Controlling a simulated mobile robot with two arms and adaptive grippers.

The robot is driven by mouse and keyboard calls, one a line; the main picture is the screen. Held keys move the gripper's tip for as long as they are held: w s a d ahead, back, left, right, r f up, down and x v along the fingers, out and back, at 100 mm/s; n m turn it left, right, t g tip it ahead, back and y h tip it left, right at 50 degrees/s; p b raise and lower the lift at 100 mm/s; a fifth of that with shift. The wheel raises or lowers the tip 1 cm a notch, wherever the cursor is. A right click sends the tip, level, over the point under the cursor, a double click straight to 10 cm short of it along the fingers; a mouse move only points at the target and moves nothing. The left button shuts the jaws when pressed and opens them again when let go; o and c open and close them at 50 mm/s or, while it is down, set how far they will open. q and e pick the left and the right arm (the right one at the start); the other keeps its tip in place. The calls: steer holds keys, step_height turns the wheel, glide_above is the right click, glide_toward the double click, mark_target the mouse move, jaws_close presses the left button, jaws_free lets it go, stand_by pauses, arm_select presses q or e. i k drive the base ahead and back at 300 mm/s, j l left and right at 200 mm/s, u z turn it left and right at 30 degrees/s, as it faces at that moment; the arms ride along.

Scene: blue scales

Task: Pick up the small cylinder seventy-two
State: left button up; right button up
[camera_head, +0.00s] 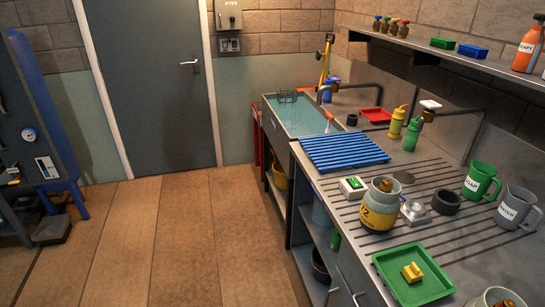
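The small cylinder seventy-two (378,212) is a squat grey-green canister with a yellow band marked "72". It stands upright near the front edge of the steel counter (335,190), on the right side of the view. Its top shows a round opening with a tan part inside. A small grey and clear item (413,210) is close to its right side; whether they touch is hard to tell. Neither of my grippers is in view.
A white box with a green top (353,187), a black ring (446,202), a green tray (385,263) and green (481,180) and grey (517,206) mugs surround the cylinder. A blue slatted rack (343,150) and sink (294,116) lie behind. The floor (170,235) is clear.

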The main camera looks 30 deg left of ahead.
mark_target(380, 206)
steer(key=i+j+u, duration=0.4)
steer(key=i+j, duration=0.6)
steer(key=i+j+z, duration=0.25)
steer(key=k+z, duration=0.1)
steer(key=z, duration=1)
steer(key=l+z, duration=0.25)
steer(key=l, duration=0.2)
steer(key=l+z, duration=0.25)
steer(key=l, duration=0.2)
steer(key=i, duration=0.05)
